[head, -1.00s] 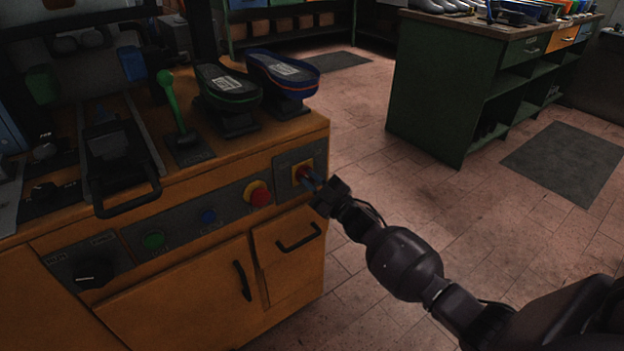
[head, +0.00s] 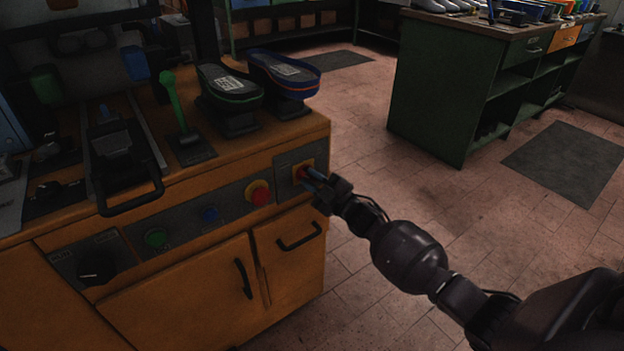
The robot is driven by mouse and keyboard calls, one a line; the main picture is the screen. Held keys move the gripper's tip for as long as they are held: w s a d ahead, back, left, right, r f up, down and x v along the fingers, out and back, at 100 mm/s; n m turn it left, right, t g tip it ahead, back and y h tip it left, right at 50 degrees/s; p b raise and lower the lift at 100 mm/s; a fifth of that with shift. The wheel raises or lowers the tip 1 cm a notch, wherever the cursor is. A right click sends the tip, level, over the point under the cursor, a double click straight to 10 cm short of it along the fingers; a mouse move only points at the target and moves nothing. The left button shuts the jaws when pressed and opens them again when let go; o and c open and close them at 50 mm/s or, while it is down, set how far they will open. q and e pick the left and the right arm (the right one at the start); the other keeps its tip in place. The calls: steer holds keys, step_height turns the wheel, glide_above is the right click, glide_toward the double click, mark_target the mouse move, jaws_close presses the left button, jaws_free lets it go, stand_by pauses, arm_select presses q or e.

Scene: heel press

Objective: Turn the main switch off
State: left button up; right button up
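The main switch (head: 303,171) is a small red handle on a yellow plate at the right end of the orange machine's front panel. My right gripper (head: 308,178) is at the switch, its two blue-grey fingers pointing left onto the red handle. The fingers show slightly apart and partly cover the handle. I cannot tell whether they grip it, nor the handle's exact angle. My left gripper is not in view.
A red mushroom button (head: 259,193) on a yellow ring sits left of the switch. A green lever (head: 174,101) and two shoe-shaped forms (head: 286,72) stand above. Open floor (head: 420,200) lies right.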

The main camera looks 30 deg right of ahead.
steer(key=shift+o, duration=1.3)
steer(key=shift+s+d+f, duration=0.1)
steer(key=shift+s, duration=0.25)
arm_select(q)
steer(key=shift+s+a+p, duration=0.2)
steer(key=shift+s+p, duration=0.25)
steer(key=shift+p, duration=0.25)
arm_select(e)
steer(key=v, duration=1)
steer(key=shift+f, duration=0.1)
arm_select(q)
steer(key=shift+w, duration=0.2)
